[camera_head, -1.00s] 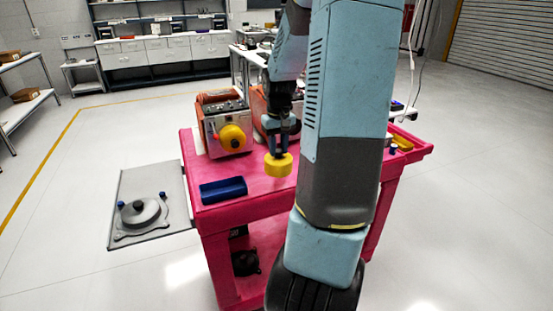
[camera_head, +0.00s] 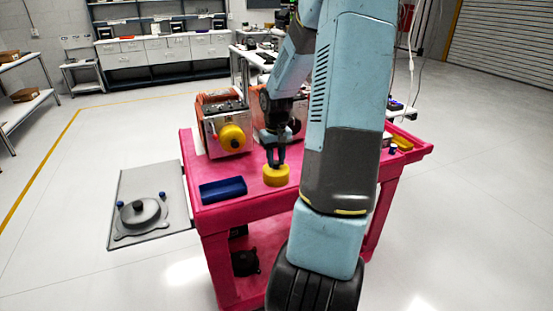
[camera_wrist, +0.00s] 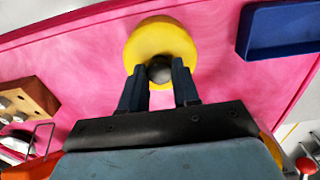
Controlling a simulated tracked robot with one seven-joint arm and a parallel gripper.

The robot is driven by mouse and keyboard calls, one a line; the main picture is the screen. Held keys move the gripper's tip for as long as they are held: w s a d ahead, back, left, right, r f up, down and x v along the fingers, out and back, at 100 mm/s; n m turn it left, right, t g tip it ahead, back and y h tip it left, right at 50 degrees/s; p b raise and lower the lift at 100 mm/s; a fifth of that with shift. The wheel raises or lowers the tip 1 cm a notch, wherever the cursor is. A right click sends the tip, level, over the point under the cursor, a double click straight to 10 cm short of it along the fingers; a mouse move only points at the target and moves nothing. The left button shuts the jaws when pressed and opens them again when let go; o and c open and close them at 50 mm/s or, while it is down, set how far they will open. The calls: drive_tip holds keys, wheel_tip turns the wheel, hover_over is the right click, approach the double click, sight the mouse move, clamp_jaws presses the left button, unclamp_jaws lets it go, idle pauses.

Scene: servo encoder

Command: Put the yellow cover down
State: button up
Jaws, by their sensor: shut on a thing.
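The yellow cover (camera_head: 276,176) is a short round piece, low at the pink cart top in the head view, right of the blue tray. I cannot tell for certain whether its underside touches the cart. In the wrist view the cover (camera_wrist: 160,38) shows as a yellow disc with a dark knob at its middle. My gripper (camera_head: 276,160) points down from above the cover. In the wrist view both fingertips (camera_wrist: 159,72) are closed on the cover's knob. Another yellow round part (camera_head: 231,137) sits on the front of the orange-and-grey machine.
The pink cart top (camera_head: 215,170) has bare room around the cover. A blue tray (camera_head: 223,190) lies at its front left. The orange-and-grey machine (camera_head: 222,122) stands behind. A grey side plate (camera_head: 150,229) holds a round grey part. My arm hides the cart's middle right.

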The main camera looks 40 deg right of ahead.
sight(276, 162)
drive_tip(key=o, duration=1)
wheel_tip(276, 162, up, 11)
drive_tip(key=s+a+r+n+t+h, duration=0.1)
drive_tip(key=s+a+r, duration=0.35)
drive_tip(key=a, duration=0.25)
drive_tip(key=s+a+r+t+h, duration=0.1)
drive_tip(key=s+a+r, duration=0.2)
drive_tip(key=a+r, duration=0.35)
drive_tip(key=s+a+t, duration=0.1)
drive_tip(key=s+a, duration=0.2)
drive_tip(key=s, duration=0.1)
drive_tip(key=s+a+r+n+t+y, duration=0.1)
drive_tip(key=s+a, duration=0.2)
drive_tip(key=s, duration=0.2)
drive_tip(key=s+a+r+t+y, duration=0.1)
drive_tip(key=s+a, duration=0.2)
drive_tip(key=s, duration=0.1)
drive_tip(key=shift+s+a+r+n+t, duration=0.2)
drive_tip(key=shift+a+n+t, duration=0.1)
drive_tip(key=shift+a, duration=0.1)
